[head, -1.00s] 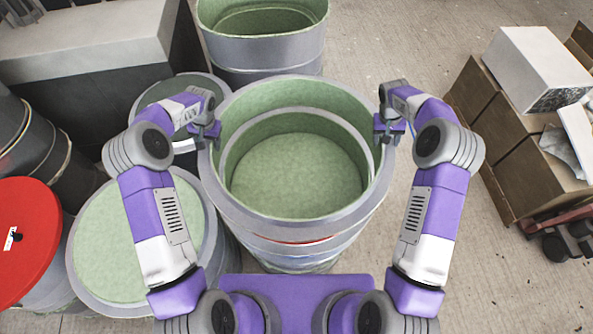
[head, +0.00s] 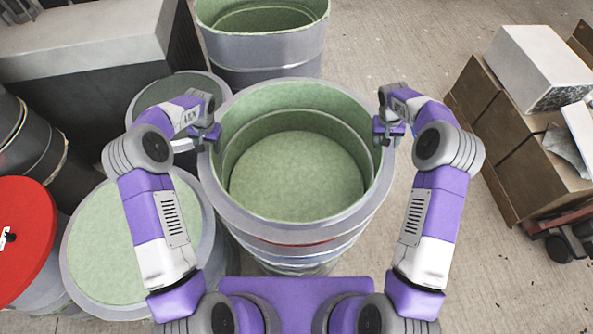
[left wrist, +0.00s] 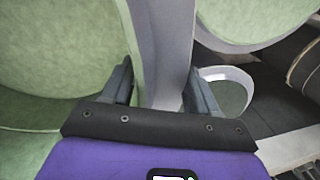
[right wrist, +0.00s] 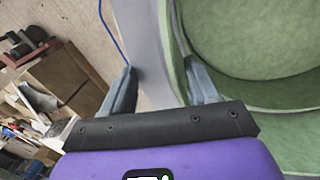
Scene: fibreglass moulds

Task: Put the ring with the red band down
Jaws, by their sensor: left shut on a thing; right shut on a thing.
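The large grey ring (head: 216,193) with a green inside is between my two arms in the head view. A red band (head: 300,243) shows on the front wall below its rim. My left gripper (head: 212,133) is shut on the ring's left wall, which also shows between the fingers in the left wrist view (left wrist: 160,60). My right gripper (head: 389,128) is shut on its right wall, also seen in the right wrist view (right wrist: 158,60). Inside the ring is a narrower rim (head: 374,150) around a green floor. Whether the ring touches what is below is hidden.
Green-topped moulds (head: 125,245) stand close at left, beside a red lid (head: 22,240). Another grey mould (head: 265,55) stands behind. Cardboard boxes (head: 505,135) with a white block (head: 540,70) are at right. Bare floor (head: 430,60) lies between.

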